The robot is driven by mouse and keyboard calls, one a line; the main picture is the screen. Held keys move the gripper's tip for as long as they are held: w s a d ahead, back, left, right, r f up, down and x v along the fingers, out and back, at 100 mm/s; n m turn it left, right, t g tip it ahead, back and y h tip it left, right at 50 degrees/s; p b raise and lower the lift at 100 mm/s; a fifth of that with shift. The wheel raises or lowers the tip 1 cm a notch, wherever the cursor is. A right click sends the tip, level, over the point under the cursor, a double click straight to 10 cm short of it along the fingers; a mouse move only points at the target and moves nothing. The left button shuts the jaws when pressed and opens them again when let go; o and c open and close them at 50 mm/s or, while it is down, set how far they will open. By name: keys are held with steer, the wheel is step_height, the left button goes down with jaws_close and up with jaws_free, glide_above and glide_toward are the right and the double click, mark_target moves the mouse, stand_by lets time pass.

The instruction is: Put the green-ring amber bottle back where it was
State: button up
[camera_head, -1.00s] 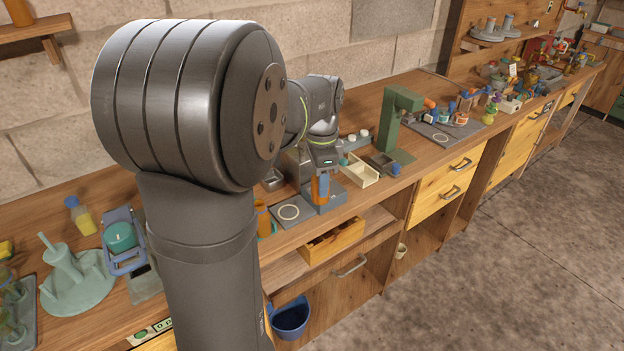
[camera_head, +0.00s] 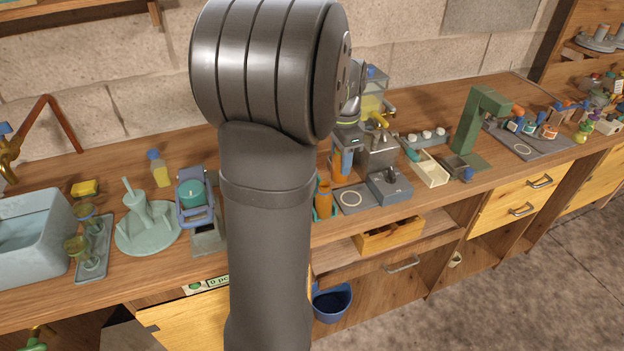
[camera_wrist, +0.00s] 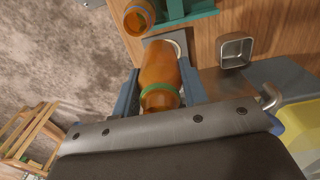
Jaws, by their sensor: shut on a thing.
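The amber bottle with a green ring (camera_wrist: 158,72) is between the two blue fingers of my gripper (camera_wrist: 160,92) in the wrist view. My gripper is shut on it. In the head view my gripper (camera_head: 346,160) holds the amber bottle (camera_head: 338,168) over the bench, behind the pad with a white ring (camera_head: 352,198). A second amber bottle (camera_head: 323,200) stands in a teal rack to the left of that pad. Its mouth (camera_wrist: 138,18) and the teal rack (camera_wrist: 190,12) show at the top of the wrist view. Any empty place in the rack is hidden.
A grey block with a dark knob (camera_head: 390,186) is right of the ringed pad. A small metal cup (camera_wrist: 235,50) is right of the held bottle in the wrist view. A cream tray (camera_head: 430,170) and a green stand (camera_head: 475,130) are farther right. My arm hides part of the bench.

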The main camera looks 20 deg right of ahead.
steer(key=shift+w+a+f, duration=0.8)
steer(key=shift+w+f, duration=0.45)
steer(key=shift+f, duration=0.3)
steer(key=shift+w+a+f, duration=0.85)
steer(key=shift+w+f, duration=0.35)
steer(key=shift+f, duration=0.35)
steer(key=shift+w+a+f, duration=0.8)
steer(key=shift+w+f, duration=0.45)
steer(key=shift+f, duration=0.3)
steer(key=shift+f, duration=0.15)
steer(key=o, duration=1.1)
step_height(320, 180, up, 12)
